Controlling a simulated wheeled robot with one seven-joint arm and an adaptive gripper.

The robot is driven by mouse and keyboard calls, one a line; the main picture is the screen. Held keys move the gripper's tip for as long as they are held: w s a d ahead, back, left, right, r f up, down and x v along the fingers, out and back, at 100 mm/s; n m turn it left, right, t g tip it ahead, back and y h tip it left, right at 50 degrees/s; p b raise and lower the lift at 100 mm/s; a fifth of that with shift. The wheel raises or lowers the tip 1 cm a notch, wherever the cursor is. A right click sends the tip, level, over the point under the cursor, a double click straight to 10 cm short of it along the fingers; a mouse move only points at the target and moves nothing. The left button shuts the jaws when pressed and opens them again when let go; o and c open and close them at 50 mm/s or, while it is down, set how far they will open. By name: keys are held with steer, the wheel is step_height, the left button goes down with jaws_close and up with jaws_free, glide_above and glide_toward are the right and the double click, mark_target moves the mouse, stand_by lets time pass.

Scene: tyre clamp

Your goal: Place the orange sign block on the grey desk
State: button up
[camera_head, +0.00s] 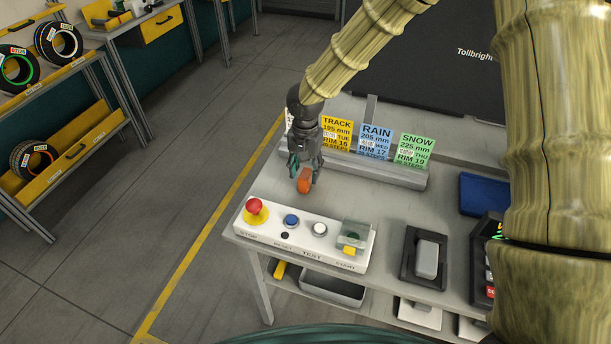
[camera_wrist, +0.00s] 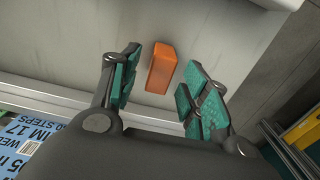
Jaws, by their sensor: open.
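The orange sign block (camera_head: 305,179) is at the left part of the grey desk (camera_head: 385,215), behind the white button panel. In the wrist view the orange block (camera_wrist: 161,68) lies between and just beyond my gripper's two teal-padded fingers, with space on both sides. My gripper (camera_head: 304,168) points down over the desk at the block and is open. In the wrist view, my gripper (camera_wrist: 158,92) holds nothing. The block appears to rest on the desk; its underside is hidden.
A white button panel (camera_head: 300,236) with a red stop button (camera_head: 254,206) stands in front. Yellow TRACK (camera_head: 337,133), blue RAIN (camera_head: 375,144) and green SNOW (camera_head: 415,150) cards stand behind. A black holder (camera_head: 410,258) and blue item (camera_head: 483,194) lie right.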

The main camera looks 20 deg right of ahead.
mark_target(305, 175)
step_height(305, 175, up, 9)
steer(key=b, duration=0.2)
stand_by(0.3)
steer(key=shift+s, duration=0.1)
